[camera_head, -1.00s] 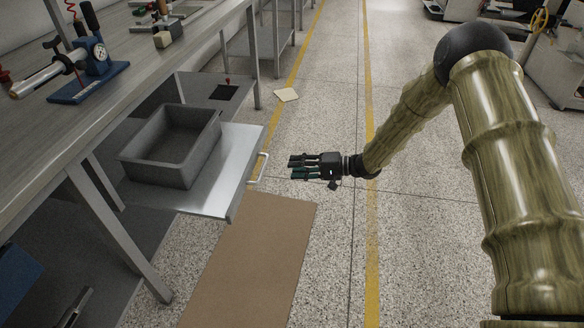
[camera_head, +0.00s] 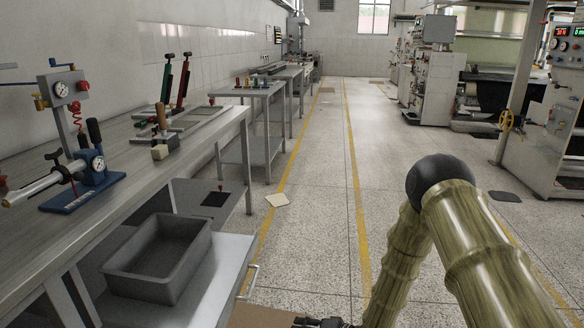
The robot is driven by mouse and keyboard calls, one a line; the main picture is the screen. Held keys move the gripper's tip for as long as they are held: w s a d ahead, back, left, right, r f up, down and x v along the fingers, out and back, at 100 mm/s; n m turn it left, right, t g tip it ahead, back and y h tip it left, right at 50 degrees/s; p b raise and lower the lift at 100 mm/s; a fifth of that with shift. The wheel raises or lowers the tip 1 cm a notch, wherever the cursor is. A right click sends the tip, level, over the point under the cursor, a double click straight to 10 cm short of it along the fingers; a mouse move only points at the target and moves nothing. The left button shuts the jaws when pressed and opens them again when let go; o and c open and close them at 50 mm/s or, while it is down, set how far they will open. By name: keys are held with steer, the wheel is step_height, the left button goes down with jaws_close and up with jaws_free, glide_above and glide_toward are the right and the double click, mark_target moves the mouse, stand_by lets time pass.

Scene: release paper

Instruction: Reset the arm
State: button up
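My arm, with a wood-grain look and a black elbow, stands at the right of the head view. My gripper (camera_head: 322,322) shows only as a dark sliver at the bottom edge. Its fingers are mostly cut off by the frame, so I cannot tell whether it is open or shut. It is to the right of the pulled-out drawer (camera_head: 236,262), apart from its handle. A pale sheet of paper (camera_head: 277,200) lies on the floor beyond the drawer.
A grey bin (camera_head: 160,257) sits on the drawer, beside the long workbench (camera_head: 120,150) with gauges and tools. A brown mat (camera_head: 262,316) lies below. Machines (camera_head: 432,75) stand on the right. The aisle between the yellow lines is clear.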

steer(key=s+d+f+h, duration=0.2)
steer(key=s+d+f, duration=0.15)
steer(key=s, duration=0.25)
steer(key=s+d+f+h, duration=0.2)
steer(key=s+f, duration=0.2)
steer(key=s, duration=0.1)
steer(key=s+d+f+n+g+h, duration=0.15)
steer(key=s+d, duration=0.35)
steer(key=s, duration=0.5)
steer(key=s+d+n+g+h, duration=0.1)
steer(key=s+d+g+h, duration=0.25)
steer(key=s, duration=0.65)
steer(key=s+d+n+g+h, duration=0.15)
steer(key=s+d, duration=0.35)
steer(key=s, duration=0.6)
step_height(320, 180, up, 20)
steer(key=m+p, duration=0.1)
steer(key=p, duration=1.9)
steer(key=shift+w+r+h+p, duration=0.2)
steer(key=shift+w+h+p, duration=0.1)
steer(key=shift+w+h, duration=0.05)
